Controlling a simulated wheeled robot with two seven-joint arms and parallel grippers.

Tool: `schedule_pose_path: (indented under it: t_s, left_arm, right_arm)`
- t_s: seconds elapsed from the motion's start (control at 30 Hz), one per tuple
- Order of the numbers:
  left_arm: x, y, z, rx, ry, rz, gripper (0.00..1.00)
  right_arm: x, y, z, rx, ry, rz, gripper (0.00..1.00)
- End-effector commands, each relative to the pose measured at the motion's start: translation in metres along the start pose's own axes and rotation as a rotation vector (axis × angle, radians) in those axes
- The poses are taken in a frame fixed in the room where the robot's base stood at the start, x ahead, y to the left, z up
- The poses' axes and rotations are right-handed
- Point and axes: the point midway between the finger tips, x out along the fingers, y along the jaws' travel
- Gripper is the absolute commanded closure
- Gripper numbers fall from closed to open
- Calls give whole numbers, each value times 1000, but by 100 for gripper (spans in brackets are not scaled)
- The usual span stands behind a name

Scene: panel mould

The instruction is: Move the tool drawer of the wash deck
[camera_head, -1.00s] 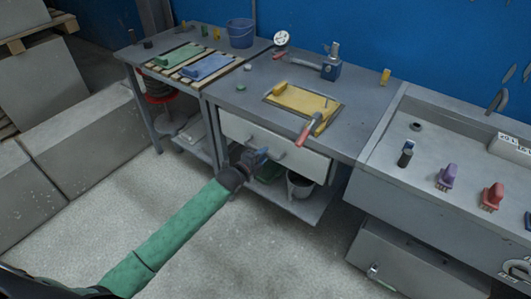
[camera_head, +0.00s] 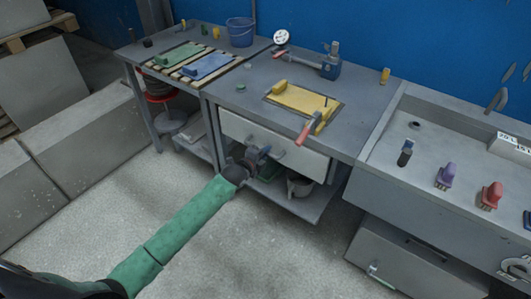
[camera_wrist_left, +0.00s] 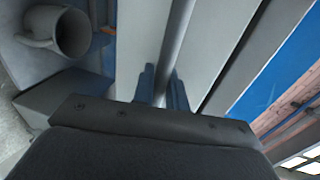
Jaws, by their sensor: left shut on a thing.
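The white drawer (camera_head: 305,161) sits under the middle section of the grey bench, its front facing me. My left gripper (camera_head: 263,152) is at the middle of the drawer front. In the left wrist view my left gripper (camera_wrist_left: 161,88) has its two blue fingers on both sides of a grey bar, the drawer handle (camera_wrist_left: 174,45), and is shut on it. The drawer looks closed or nearly so; I cannot tell exactly. The gripper hides part of the handle. My right gripper is not in view.
A yellow panel (camera_head: 302,99) and a red-handled tool (camera_head: 308,130) lie on the bench above the drawer. A bucket stands on the shelf below (camera_head: 300,186). The sink unit (camera_head: 425,202) is at the right. The floor before the bench is clear.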

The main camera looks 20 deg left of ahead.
Motion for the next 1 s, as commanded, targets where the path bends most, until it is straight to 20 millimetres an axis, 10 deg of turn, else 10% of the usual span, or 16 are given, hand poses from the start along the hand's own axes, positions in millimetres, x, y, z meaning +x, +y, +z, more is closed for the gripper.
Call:
schedule_pose_path:
  t_s: [0.6, 1.0]
  left_arm:
    - [-68, 14, 0, 1, 0, 4, 100]
    - [-134, 27, 0, 0, 1, 5, 100]
  right_arm:
    - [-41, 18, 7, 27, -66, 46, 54]
    - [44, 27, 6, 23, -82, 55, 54]
